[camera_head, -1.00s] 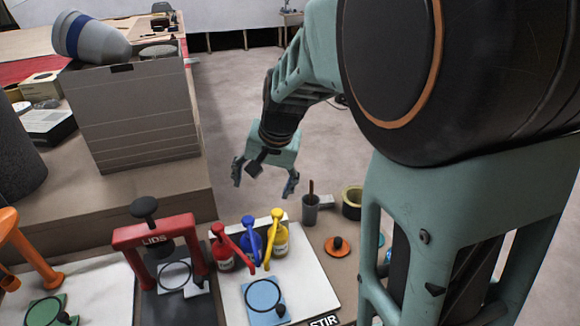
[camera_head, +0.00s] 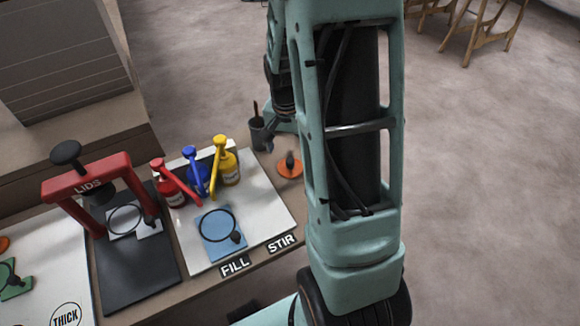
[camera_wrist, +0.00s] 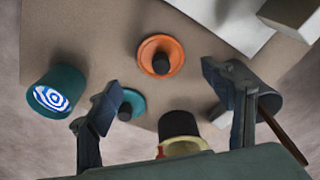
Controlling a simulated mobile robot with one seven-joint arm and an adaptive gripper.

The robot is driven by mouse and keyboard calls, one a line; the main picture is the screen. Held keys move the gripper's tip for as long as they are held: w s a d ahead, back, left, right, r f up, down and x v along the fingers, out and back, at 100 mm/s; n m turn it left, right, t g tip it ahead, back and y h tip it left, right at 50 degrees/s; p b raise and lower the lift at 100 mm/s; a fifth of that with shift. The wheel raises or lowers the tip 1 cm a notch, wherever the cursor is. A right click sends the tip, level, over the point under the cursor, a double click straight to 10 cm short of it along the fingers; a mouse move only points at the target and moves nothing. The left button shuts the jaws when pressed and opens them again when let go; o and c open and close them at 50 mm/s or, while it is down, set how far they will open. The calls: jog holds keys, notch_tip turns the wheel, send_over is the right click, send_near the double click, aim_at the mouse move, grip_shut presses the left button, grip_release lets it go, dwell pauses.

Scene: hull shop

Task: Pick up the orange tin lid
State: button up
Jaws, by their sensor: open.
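The orange tin lid (camera_head: 287,172) is a flat disc with a dark knob. It lies on the brown bench, right of the white board, beside my arm. In the wrist view the orange tin lid (camera_wrist: 161,43) is at upper middle, knob toward the camera. My gripper (camera_wrist: 160,80) is open and empty; its two fingers reach in from below, either side of the lid's line, apart from it. In the head view my arm hides most of the gripper.
In the wrist view a teal tin (camera_wrist: 52,92) with a swirl label, a small teal lid (camera_wrist: 133,101) and a cream-rimmed container (camera_wrist: 180,125) stand near the fingers. A grey mug (camera_wrist: 262,103) with a brown stick is by the right finger. Pump bottles (camera_head: 228,170) stand left.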

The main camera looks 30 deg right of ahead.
aim_at(290, 160)
jog(key=f, duration=0.2)
jog(key=f+b, duration=0.2)
jog(key=f, duration=0.1)
jog(key=shift+w+d+f, duration=0.1)
jog(key=shift+w+f, duration=0.25)
jog(key=shift+r, duration=0.1)
jog(key=shift+c, duration=0.3)
jog(key=c, duration=0.8)
